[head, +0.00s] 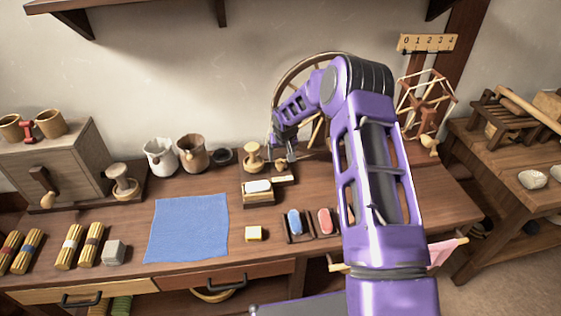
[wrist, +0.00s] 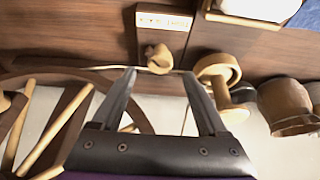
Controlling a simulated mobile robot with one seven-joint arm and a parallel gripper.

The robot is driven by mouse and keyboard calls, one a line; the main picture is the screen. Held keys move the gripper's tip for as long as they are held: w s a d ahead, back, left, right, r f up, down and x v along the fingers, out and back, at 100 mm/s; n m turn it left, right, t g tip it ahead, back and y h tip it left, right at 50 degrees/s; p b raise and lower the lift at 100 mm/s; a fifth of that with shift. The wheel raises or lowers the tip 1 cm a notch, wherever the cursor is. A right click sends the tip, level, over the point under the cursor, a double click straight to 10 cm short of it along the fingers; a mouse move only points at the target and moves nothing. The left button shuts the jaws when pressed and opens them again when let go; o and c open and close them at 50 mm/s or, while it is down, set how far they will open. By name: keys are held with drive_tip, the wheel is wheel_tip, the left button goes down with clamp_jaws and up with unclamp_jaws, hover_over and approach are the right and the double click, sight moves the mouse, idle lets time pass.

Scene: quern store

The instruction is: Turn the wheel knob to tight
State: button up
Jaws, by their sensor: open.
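A small wooden knob (wrist: 158,58) shows in the wrist view, at or just beyond my fingertips and between them. A pale plate with small marks (wrist: 165,22) lies beside it; the marks are too small to read. In the head view the knob (head: 280,167) and the plate (head: 284,179) sit at the front of the spinning wheel (head: 278,84), which is partly hidden behind my arm. My gripper (wrist: 159,70) is open, with a finger on either side of the knob; I cannot tell whether they touch it. My gripper (head: 281,156) looks small and dark in the head view.
A wooden post with a round top (head: 253,158) stands close to the left of my gripper. Two mugs (head: 192,152) stand farther left. A white block on a wooden holder (head: 258,189) is in front. A blue cloth (head: 188,227) lies on the bench.

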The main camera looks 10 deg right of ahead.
sight(280, 161)
drive_tip(key=shift+x, duration=2.15)
clamp_jaws()
